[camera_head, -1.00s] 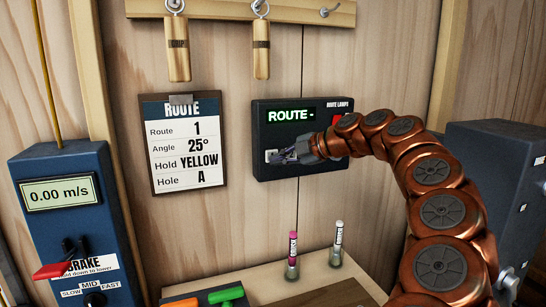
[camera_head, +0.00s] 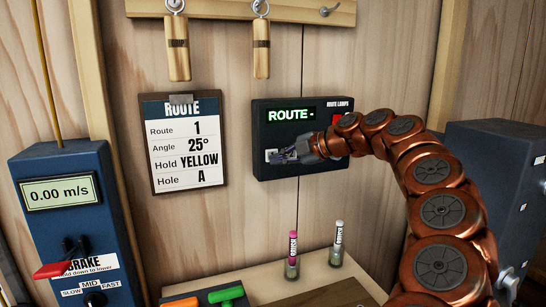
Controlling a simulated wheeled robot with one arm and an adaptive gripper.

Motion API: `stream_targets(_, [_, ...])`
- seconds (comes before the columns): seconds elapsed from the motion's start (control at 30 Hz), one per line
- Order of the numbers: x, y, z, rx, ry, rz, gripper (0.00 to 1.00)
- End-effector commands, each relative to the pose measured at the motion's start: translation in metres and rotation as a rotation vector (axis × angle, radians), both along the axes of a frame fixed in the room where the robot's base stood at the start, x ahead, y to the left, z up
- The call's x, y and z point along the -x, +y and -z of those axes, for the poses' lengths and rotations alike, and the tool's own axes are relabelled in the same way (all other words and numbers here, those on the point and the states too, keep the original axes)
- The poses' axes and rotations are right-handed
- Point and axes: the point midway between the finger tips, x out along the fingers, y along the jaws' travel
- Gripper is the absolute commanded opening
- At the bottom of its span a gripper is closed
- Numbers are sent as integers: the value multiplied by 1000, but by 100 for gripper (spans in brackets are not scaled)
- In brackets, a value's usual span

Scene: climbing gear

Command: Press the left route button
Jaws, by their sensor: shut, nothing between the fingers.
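The dark route lamps box (camera_head: 282,132) is on the wooden wall in the middle of the view. Its lit display (camera_head: 291,115) reads "ROUTE -" in green. The pale left route button (camera_head: 270,155) shows at the box's lower left. My gripper (camera_head: 279,157) is shut and empty, its tips at or just right of this button; I cannot tell whether they touch it. My gripper and arm hide the rest of the box's lower row. A red part (camera_head: 337,119) shows at the box's right, partly behind my arm.
A route card (camera_head: 182,144) hangs left of the box, reading Route 1. A blue brake unit (camera_head: 75,225) with a red lever stands at far left. A wooden shelf (camera_head: 265,285) below holds two small tubes (camera_head: 292,255). Wooden pieces (camera_head: 178,48) hang from hooks above.

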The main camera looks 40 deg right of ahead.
Motion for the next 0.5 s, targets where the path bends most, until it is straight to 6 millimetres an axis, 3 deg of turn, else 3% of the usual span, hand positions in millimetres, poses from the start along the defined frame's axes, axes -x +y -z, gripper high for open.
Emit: stream_targets(0.5, [-6, -2, 2, 0, 0, 1, 0])
